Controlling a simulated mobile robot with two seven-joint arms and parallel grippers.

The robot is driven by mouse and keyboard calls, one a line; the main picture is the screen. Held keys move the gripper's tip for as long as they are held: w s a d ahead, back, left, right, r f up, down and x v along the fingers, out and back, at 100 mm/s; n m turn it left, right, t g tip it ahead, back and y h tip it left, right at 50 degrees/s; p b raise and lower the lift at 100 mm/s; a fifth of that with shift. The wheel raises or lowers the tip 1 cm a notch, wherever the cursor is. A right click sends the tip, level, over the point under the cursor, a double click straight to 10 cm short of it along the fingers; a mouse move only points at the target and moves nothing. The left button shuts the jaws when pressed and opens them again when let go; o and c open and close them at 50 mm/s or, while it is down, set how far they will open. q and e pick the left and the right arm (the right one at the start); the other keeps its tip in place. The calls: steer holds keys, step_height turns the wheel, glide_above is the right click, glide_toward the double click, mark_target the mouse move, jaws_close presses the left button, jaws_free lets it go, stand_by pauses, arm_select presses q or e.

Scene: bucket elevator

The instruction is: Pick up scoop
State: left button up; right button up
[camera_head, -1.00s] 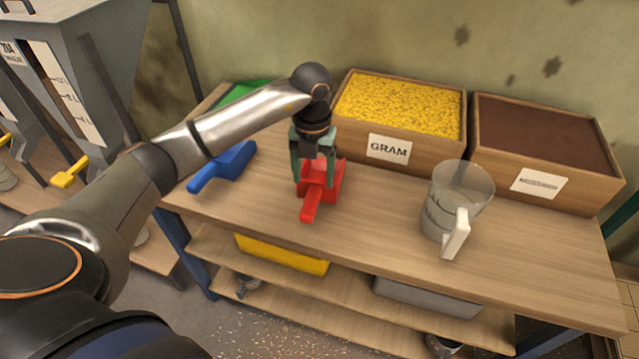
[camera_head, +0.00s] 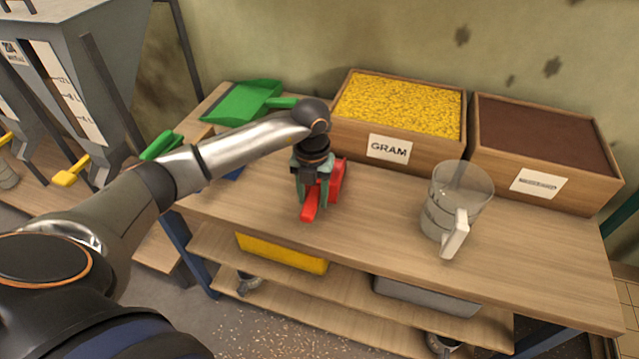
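A red scoop (camera_head: 337,178) lies on the wooden table in front of the gram box, its handle pointing toward me. My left gripper (camera_head: 314,196) points down from above at the scoop, its fingers low around the handle. I cannot tell whether the fingers are closed on it or just beside it. A blue scoop (camera_head: 235,173) is mostly hidden behind my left forearm. A green scoop (camera_head: 243,102) lies at the back left of the table. My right gripper is not in view.
A box of yellow grain (camera_head: 402,104) labelled GRAM and a box of brown material (camera_head: 545,137) stand at the back. A clear jug (camera_head: 456,203) with a white handle stands right of the scoop. The table's front middle is clear. Yellow (camera_head: 282,252) and grey bins sit below.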

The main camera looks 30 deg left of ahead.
arm_select(q)
jaws_close()
steer(key=shift+r, duration=0.1)
stand_by(0.4)
steer(key=shift+r, duration=0.4)
step_height(320, 180, up, 2)
steer(key=shift+w+r+b, duration=0.1)
steer(key=shift+r+b, duration=0.1)
steer(key=shift+b, duration=0.1)
steer(key=s+r, duration=0.1)
steer(key=s+d+r, duration=0.1)
steer(key=r, duration=0.1)
steer(key=s+d+r, duration=0.1)
steer(key=s+r, duration=0.1)
steer(key=shift+s+r, duration=0.1)
steer(key=shift+r, duration=0.1)
steer(key=s+d+r, duration=0.4)
steer(key=s, duration=0.4)
steer(key=shift+s+d+r, duration=0.15)
steer(key=shift+s, duration=0.1)
